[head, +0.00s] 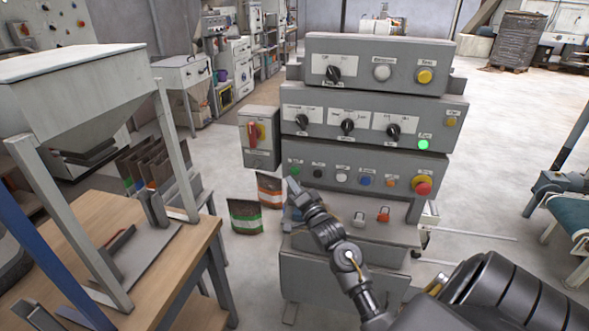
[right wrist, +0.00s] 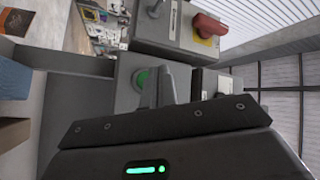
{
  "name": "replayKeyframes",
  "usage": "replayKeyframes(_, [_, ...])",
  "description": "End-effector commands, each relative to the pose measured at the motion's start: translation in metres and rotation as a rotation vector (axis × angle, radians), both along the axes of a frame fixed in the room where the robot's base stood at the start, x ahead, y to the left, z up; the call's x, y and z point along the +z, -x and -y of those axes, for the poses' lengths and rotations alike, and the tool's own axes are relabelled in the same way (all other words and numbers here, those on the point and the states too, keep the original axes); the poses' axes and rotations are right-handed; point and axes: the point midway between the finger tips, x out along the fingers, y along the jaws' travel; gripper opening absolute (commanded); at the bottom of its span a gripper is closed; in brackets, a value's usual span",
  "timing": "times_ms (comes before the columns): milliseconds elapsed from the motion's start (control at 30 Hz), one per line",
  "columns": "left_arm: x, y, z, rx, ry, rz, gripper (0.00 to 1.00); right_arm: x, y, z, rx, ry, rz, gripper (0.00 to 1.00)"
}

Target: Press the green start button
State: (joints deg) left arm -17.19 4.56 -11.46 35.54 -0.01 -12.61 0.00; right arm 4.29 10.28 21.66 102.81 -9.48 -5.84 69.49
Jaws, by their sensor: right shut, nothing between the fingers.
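A control cabinet (head: 375,157) stands in the middle of the head view. A green button (head: 295,171) is at the left end of its lower button row; in the right wrist view the green button (right wrist: 141,78) shows just left of the fingers, partly hidden by them. My right gripper (head: 294,187) is shut and empty, its tips just below and close to the green button. I cannot tell whether they touch it. A bright green lit lamp (head: 423,144) is higher on the right. My left gripper is not in view.
Black, white, blue and orange buttons and a red mushroom button (head: 423,188) share the row. A red rotary switch (head: 253,135) is on a side box at left. Printed bags (head: 245,215) stand on the floor. A wooden table (head: 165,275) with a hopper is at left.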

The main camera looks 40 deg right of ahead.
Motion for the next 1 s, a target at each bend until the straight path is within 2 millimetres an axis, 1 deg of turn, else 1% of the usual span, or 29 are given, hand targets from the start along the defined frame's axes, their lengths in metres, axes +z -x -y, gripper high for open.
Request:
replayKeyframes(33, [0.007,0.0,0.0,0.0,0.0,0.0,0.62,0.003,0.003,-0.005,0.001,-0.003,-0.001,0.0])
replayKeyframes(133, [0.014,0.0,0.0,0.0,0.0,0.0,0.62,0.003,0.01,-0.014,0.001,-0.002,0.0,0.0])
replayKeyframes(300, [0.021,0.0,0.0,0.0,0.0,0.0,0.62,0.002,0.018,-0.026,0.001,-0.002,-0.001,0.0])
replayKeyframes(400, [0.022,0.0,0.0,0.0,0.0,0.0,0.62,0.001,0.02,-0.03,0.0,-0.001,0.0,0.0])
replayKeyframes(1000, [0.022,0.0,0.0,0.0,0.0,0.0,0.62,0.0,0.021,-0.031,-0.001,0.008,-0.001,0.0])
